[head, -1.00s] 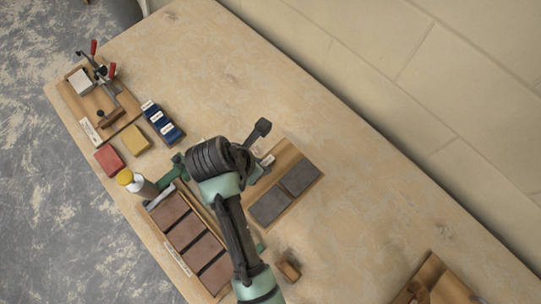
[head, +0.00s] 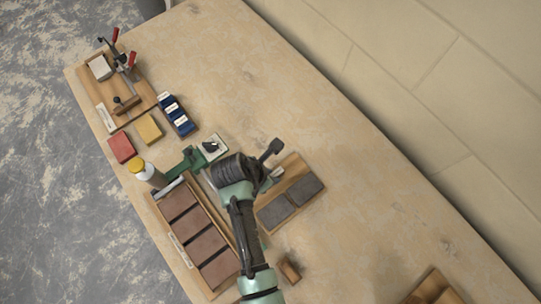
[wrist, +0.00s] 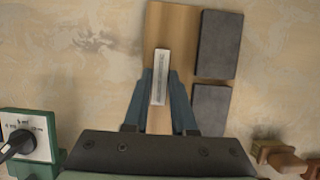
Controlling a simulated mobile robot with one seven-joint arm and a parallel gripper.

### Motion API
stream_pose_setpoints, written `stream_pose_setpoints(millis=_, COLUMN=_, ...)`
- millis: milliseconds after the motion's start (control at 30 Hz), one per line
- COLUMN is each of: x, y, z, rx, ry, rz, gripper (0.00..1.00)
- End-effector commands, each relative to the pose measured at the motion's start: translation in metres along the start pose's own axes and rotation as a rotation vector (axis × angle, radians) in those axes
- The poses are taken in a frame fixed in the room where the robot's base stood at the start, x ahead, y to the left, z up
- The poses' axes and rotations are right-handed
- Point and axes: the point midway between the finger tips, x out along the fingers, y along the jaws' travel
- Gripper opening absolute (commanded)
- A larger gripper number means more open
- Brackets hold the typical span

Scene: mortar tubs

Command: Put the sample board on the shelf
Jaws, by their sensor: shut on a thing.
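I cannot tell whether the board touches the bench. No shelf is clearly seen.
A tray of brown panels (head: 157,203) and a yellow-capped bottle (head: 143,169) stand left of my arm. A green device with a white dial panel (head: 211,147) is near my wrist. A small wooden block (head: 289,270) and a wooden item (head: 432,288) lie nearer. The bench (head: 390,210) is clear rightward.

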Motion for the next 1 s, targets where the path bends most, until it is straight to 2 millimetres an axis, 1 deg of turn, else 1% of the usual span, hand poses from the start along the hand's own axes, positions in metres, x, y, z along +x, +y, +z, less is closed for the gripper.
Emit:
stream_pose_setpoints(millis=33, x=0.002, y=0.000, z=0.000, rx=0.000, ry=-0.001, rz=0.000, gripper=0.00)
stream_pose_setpoints(millis=67, x=0.001, y=0.000, z=-0.001, rx=0.000, ry=0.000, rz=0.000, gripper=0.30)
stream_pose_setpoints(millis=100, x=0.001, y=0.000, z=-0.001, rx=0.000, ry=0.000, rz=0.000, gripper=0.37)
stream_pose_setpoints(millis=200, x=0.001, y=0.000, z=-0.001, rx=0.000, ry=0.000, rz=0.000, gripper=0.55)
stream_pose_setpoints(millis=467, x=0.001, y=0.000, z=0.000, rx=0.000, ry=0.000, rz=0.000, gripper=0.55)
stream_pose_setpoints(millis=567, x=-0.003, y=0.000, z=0.001, rx=0.000, ry=0.000, rz=0.000, gripper=0.55)
stream_pose_setpoints(millis=633, x=-0.009, y=0.000, z=0.001, rx=0.000, ry=-0.001, rz=0.001, gripper=0.55)
stream_pose_setpoints(millis=767, x=-0.030, y=0.000, z=0.001, rx=0.000, ry=-0.001, rz=0.002, gripper=0.55)
stream_pose_setpoints(millis=1000, x=-0.082, y=0.001, z=0.001, rx=0.000, ry=-0.001, rz=0.003, gripper=0.55)
